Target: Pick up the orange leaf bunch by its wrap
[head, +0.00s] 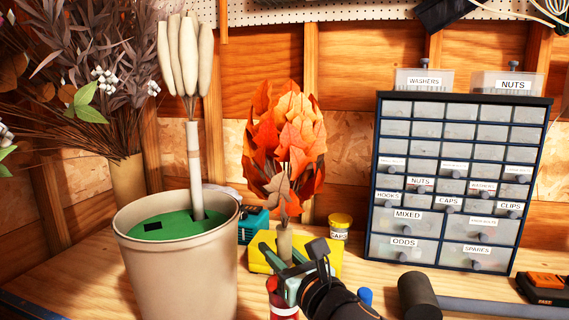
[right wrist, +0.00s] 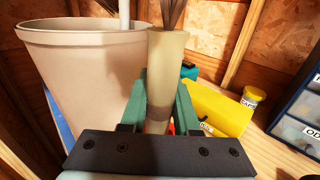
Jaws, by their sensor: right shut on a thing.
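The orange leaf bunch (head: 286,140) stands upright in the middle of the head view. Its pale wrap (head: 285,243) is at the lower end of the stems. My right gripper (head: 281,262) is shut on the wrap, with its green fingers on either side. In the right wrist view the wrap (right wrist: 164,85) rises between the fingers (right wrist: 160,105), and dark stems come out of its top. The lower end of the wrap is hidden behind the gripper's dark body. My left gripper is not in view.
A big beige bucket (head: 180,270) with a green top holds a bunch of pale pods (head: 184,55) at left. A yellow box (head: 325,262) and a yellow-lidded jar (head: 340,226) stand behind the gripper. A drawer cabinet (head: 455,180) and a hammer (head: 418,295) are at right.

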